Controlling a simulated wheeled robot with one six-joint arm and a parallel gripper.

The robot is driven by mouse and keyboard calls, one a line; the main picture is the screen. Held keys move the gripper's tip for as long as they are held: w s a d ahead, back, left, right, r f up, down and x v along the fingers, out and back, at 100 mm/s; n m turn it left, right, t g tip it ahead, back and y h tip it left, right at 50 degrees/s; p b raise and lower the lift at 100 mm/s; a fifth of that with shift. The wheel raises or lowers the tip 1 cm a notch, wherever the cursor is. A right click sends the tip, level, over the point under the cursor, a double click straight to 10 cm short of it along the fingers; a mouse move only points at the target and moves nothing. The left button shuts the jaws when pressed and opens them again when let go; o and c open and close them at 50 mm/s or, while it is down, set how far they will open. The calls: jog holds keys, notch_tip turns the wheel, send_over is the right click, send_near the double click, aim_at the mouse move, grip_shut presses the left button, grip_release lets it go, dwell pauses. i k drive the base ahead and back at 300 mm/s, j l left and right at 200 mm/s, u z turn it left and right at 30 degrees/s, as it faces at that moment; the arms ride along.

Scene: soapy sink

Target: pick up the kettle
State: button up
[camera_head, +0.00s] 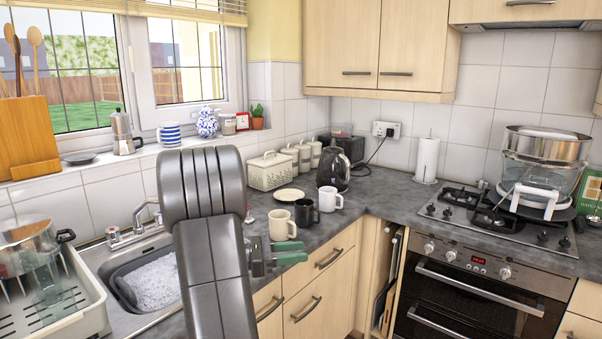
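The kettle (333,168) is black and stands upright on the grey worktop near the back corner, against the tiled wall. My gripper (293,252) has green fingertips and points to the right, in front of the worktop's front edge. It is nearer the camera than the kettle and lower in the picture, clearly apart from it. Nothing shows between the fingertips, but the angle hides whether they are apart. My grey arm covers part of the sink and worktop on the left.
A cream mug (282,225), a black mug (306,214) and a white mug (329,199) stand in front of the kettle. A plate (289,195) and a bread bin (270,172) are left of it. A paper towel roll (427,160) stands right, with clear worktop between.

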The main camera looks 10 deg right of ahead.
aim_at(334, 168)
jog(key=i+l+u, duration=0.15)
jog(key=i+l, duration=0.15)
jog(key=i+l+u, duration=0.2)
jog(key=l, duration=0.2)
jog(key=i+l+u, duration=0.15)
jog(key=l, duration=0.25)
jog(key=i+l+u, duration=0.15)
jog(key=i+l, duration=0.15)
jog(key=l, duration=0.15)
jog(key=i+l, duration=0.15)
jog(key=l, duration=0.15)
jog(key=i+l, duration=0.15)
jog(key=l, duration=0.2)
jog(key=i+l, duration=0.15)
jog(key=l, duration=0.15)
jog(key=i+l, duration=0.15)
jog(key=l, duration=0.2)
